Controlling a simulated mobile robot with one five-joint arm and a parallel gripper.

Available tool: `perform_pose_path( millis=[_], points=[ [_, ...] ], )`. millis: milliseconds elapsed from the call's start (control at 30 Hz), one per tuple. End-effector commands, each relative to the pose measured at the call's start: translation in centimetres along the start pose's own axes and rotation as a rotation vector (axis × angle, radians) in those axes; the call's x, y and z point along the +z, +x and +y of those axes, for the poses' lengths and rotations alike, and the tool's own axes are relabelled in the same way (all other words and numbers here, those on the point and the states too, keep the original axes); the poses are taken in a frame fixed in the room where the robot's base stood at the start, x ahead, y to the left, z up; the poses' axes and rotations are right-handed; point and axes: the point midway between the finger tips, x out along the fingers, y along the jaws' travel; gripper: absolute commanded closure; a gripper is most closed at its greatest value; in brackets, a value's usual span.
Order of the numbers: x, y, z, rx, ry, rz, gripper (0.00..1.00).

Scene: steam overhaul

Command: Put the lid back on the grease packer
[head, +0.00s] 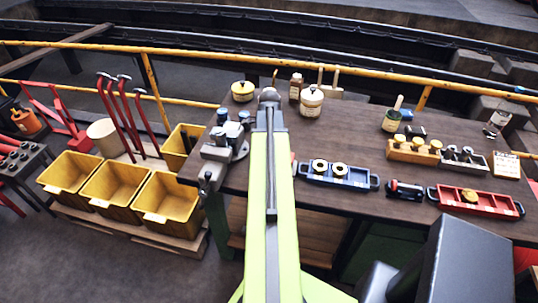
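My arm reaches from the bottom centre over the workbench (350,136). My gripper (270,108) is at its far end, seen from behind, small and partly hidden by the arm. A rounded grey-brown shape (268,95) shows at its tip; I cannot tell whether it is held or stands behind. A yellow round pot (242,93) with a dark knob on top stands just left of the gripper. A cream jar (311,104) with a pale knobbed top stands to the right. I cannot tell for sure which is the grease packer, and no loose lid is clearly visible.
A vise (222,147) sits at the bench's left corner. A brown bottle (296,88) stands behind the cream jar. Blue (340,177) and red (490,203) trays lie toward the front edge. A yellow rail (190,54) runs behind.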

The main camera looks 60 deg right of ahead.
Motion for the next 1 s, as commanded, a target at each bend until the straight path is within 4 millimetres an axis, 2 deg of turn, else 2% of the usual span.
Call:
perform_pose_path(
  millis=[167, 200, 400, 600, 700, 1000],
  points=[
    [-0.02, -0.01, 0.0, 0.0, 0.0, 0.0, 0.76],
    [-0.02, -0.01, 0.0, 0.0, 0.0, 0.0, 0.35],
    [-0.04, -0.01, 0.01, 0.0, 0.001, 0.0, 0.1],
    [-0.05, -0.01, 0.01, 0.0, 0.001, 0.0, 0.1],
    [-0.05, -0.01, 0.01, 0.0, 0.001, 0.0, 0.0],
    [-0.07, -0.29, 0.01, 0.0, 0.001, 0.0, 0.0]
  ],
)
